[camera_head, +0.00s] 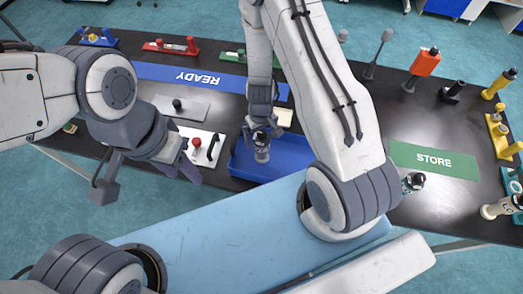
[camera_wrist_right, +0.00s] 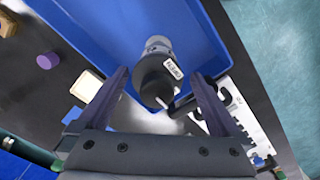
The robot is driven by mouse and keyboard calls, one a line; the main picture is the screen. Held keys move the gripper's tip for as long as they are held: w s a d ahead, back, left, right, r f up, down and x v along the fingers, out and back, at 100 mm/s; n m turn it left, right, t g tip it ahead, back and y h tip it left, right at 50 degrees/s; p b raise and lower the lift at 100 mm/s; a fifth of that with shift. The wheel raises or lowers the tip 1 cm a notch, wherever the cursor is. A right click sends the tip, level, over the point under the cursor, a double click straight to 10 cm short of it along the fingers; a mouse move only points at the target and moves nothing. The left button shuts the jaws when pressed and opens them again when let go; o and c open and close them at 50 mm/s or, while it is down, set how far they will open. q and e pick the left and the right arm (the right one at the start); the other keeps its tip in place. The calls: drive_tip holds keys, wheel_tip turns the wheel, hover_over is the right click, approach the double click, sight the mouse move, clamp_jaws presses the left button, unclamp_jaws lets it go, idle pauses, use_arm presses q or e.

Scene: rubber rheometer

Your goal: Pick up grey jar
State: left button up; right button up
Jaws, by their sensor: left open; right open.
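The grey jar (camera_head: 262,155) with a black lid stands in the blue tray (camera_head: 240,163) in the head view. My right gripper (camera_head: 261,124) is over the jar, with its fingers open. In the right wrist view the jar (camera_wrist_right: 157,46) shows its grey body, a small white label and its black lid, between the two open fingers of my right gripper (camera_wrist_right: 160,80). Whether the fingers touch it cannot be told. My left gripper (camera_head: 184,171) is open and empty, beside a white board at the left.
The white board (camera_head: 206,158) with a red knob and black handle lies left of the tray. Several coloured items line the table's right edge. The STORE mat is mostly bare.

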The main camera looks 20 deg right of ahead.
drive_tip(key=shift+d+f+b, duration=0.15)
drive_tip(key=shift+f+b, duration=2.45)
drive_tip(key=shift+f, duration=0.05)
drive_tip(key=shift+r, duration=0.1)
drive_tip(key=c, duration=1.5)
drive_tip(key=shift+o, duration=0.2)
